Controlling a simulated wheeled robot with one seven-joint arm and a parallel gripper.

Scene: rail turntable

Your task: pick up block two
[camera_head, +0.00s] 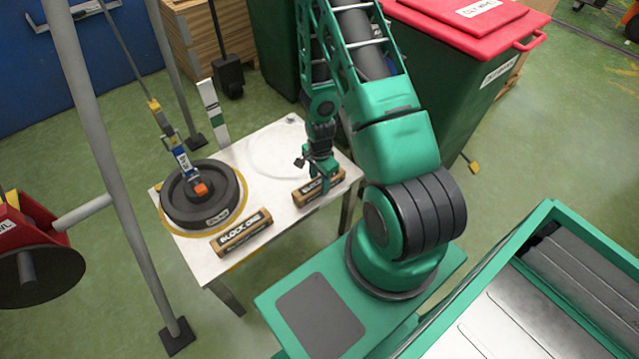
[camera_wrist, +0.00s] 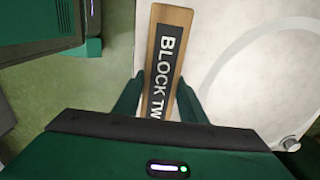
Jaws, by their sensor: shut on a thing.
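Block two is a wooden bar with a black label (camera_head: 308,193), lying on the right part of the white table. In the wrist view its label reads "BLOCK TW" (camera_wrist: 168,50), with the end hidden by my gripper. My gripper (camera_head: 326,183) is over the block, and in the wrist view its two green fingers (camera_wrist: 160,98) stand on either side of it. The gripper is shut on block two. The block appears to rest on the table top; I cannot tell whether there is a small gap beneath it.
Block one (camera_head: 242,234) lies at the table's front left. A black wheel (camera_head: 180,212) with an orange piece stands behind it, under a hanging hook (camera_head: 184,158). The white table (camera_head: 262,190) is bare between them. A red-lidded bin (camera_head: 450,75) stands behind right.

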